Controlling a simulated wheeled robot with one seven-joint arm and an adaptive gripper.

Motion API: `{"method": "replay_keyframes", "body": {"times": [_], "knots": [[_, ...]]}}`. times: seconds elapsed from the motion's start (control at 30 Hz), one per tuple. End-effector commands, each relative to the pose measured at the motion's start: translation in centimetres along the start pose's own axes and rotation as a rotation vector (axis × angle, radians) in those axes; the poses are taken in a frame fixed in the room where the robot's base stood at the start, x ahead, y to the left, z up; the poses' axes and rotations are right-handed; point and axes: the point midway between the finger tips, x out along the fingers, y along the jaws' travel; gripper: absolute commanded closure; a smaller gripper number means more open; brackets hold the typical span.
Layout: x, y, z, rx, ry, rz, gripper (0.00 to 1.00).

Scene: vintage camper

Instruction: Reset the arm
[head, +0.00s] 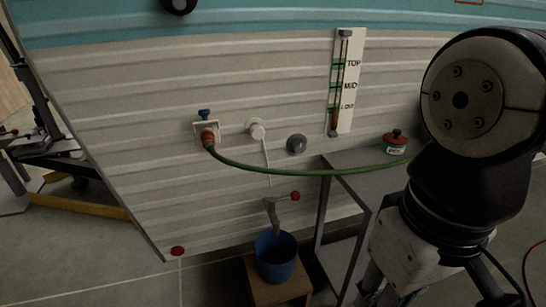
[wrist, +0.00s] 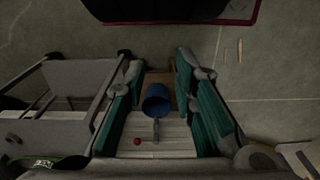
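My arm fills the right side of the head view, with a large dark joint at the top and a pale link below it. My gripper (wrist: 158,66) shows in the wrist view as two teal-padded fingers, spread wide with nothing between the pads. The floor, a blue bucket and the ribbed camper wall show through the gap, farther off. In the head view only a small part of my gripper shows at the bottom edge, below the pale link, and its fingertips are cut off.
The blue bucket (head: 276,257) stands on a wooden stool (head: 262,291) beneath a drain spout (head: 272,212). A grey side table (head: 368,180) with a red-topped can (head: 396,143) stands close to my arm. A green hose (head: 290,171) runs from the wall inlet (head: 207,135) across the table.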

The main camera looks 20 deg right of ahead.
Motion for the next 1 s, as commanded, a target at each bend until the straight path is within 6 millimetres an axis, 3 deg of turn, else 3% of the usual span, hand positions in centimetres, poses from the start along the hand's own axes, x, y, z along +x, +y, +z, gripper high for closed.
{"method": "replay_keyframes", "body": {"times": [0.57,1.0], "knots": [[0.0,0.0,-0.1,-0.001,0.001,0.001,0.75],[-7.7,0.1,-1.4,-0.003,0.081,0.003,0.75]]}}
